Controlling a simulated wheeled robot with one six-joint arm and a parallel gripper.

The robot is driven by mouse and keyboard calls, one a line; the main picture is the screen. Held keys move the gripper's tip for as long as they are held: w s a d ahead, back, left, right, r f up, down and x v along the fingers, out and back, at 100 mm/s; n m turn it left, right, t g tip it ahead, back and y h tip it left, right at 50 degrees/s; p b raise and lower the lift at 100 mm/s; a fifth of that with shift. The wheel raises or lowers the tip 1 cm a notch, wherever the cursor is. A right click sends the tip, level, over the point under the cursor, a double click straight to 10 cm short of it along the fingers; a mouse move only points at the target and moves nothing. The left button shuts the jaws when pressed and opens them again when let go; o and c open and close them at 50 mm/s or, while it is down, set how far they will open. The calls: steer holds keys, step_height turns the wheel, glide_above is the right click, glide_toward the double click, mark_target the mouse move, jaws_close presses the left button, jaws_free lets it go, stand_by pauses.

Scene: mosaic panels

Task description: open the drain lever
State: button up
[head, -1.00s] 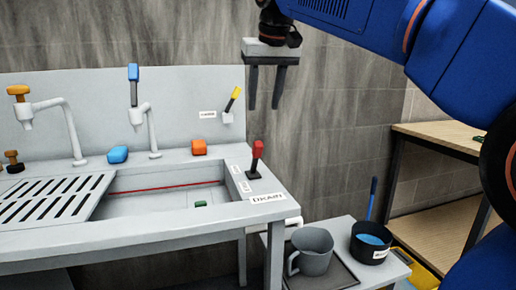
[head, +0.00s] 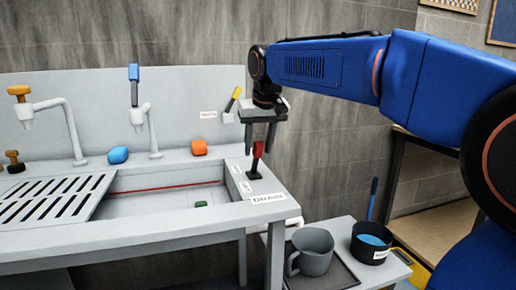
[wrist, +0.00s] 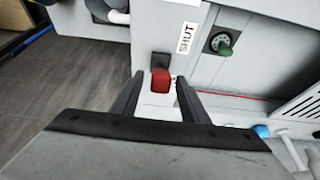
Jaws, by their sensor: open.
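The drain lever has a red handle (head: 257,149) on a dark base, standing near upright at the right end of the sink counter, beside a "DRAIN" label (head: 268,198). In the wrist view the red handle (wrist: 161,80) shows between the fingertips, with a "SHUT" label (wrist: 186,38) beyond it. My gripper (head: 260,150) is open, pointing down, with its fingers around or just above the handle. In the wrist view my gripper (wrist: 157,82) has a gap to the handle on both sides. I cannot tell how far the fingers reach down past it.
A yellow-tipped lever (head: 233,98) is on the backsplash just left of my gripper. An orange block (head: 199,147) and a blue block (head: 118,155) lie behind the basin. A grey jug (head: 312,251) and a black pot (head: 371,243) stand on a low table at right.

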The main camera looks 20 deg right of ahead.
steer(key=shift+w+f, duration=0.15)
steer(key=shift+f, duration=0.25)
jaws_close()
